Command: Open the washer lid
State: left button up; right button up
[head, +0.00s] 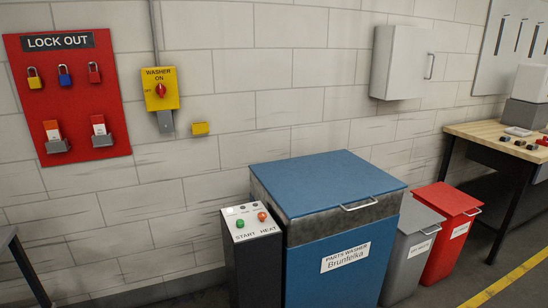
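The parts washer (335,255) is a blue cabinet labelled "PARTS WASHER Bruntelka" against the wall, right of the picture's middle. Its flat blue lid (322,180) lies closed on a worn grey metal upper band. A light metal handle (357,206) sticks out from the lid's front edge, toward the right. Neither of my grippers shows in the head view.
A black control post (252,265) with START and HEAT buttons stands left of the washer. A grey bin (408,255) and a red bin (450,230) stand to its right. A workbench (490,138) is at far right. A yellow washer switch (160,88) is on the wall.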

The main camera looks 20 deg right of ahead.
aim_at(309, 184)
jog(key=i+l+z, duration=0.25)
jog(key=l+z, duration=0.25)
jog(key=i+l+z, duration=0.3)
jog(key=l+z, duration=0.15)
jog(key=i+l+z, duration=0.35)
jog(key=z, duration=0.15)
jog(key=i+l+z, duration=0.25)
jog(key=i+z, duration=0.5)
jog(key=i, duration=1.25)
jog(key=i+u, duration=0.15)
jog(key=i, duration=0.4)
jog(key=i+l+u, duration=0.1)
jog(key=i, duration=0.5)
jog(key=i+l+u, duration=0.15)
jog(key=i, duration=0.4)
